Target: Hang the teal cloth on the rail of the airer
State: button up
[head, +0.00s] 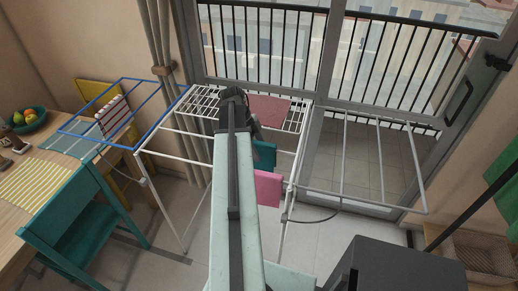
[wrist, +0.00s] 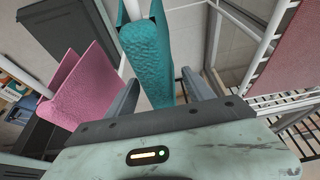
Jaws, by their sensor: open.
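The teal cloth (head: 264,156) hangs folded over a white rail of the airer (head: 172,132), on the side near my arm. In the wrist view, the teal cloth (wrist: 148,55) drapes on both sides of the rail (wrist: 132,10). My gripper (wrist: 160,80) is open, with one grey finger to each side of the cloth's lower part. A gap shows on the right; whether the left finger touches the cloth, I cannot tell. In the head view, my arm hides the gripper's fingers and part of the airer.
A pink cloth (head: 268,188) hangs close to the teal one. A dusky red cloth (head: 268,109) lies on the airer's top. A striped cloth (head: 113,115) hangs on the blue wing. A teal chair (head: 80,220) and wooden table (head: 14,245) stand left. Glass doors are behind.

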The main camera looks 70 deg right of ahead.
jog(key=p+v, duration=0.6)
jog(key=v, duration=0.1)
jog(key=shift+w+r, duration=0.1)
jog(key=shift+r, duration=0.15)
jog(key=shift+f, duration=0.1)
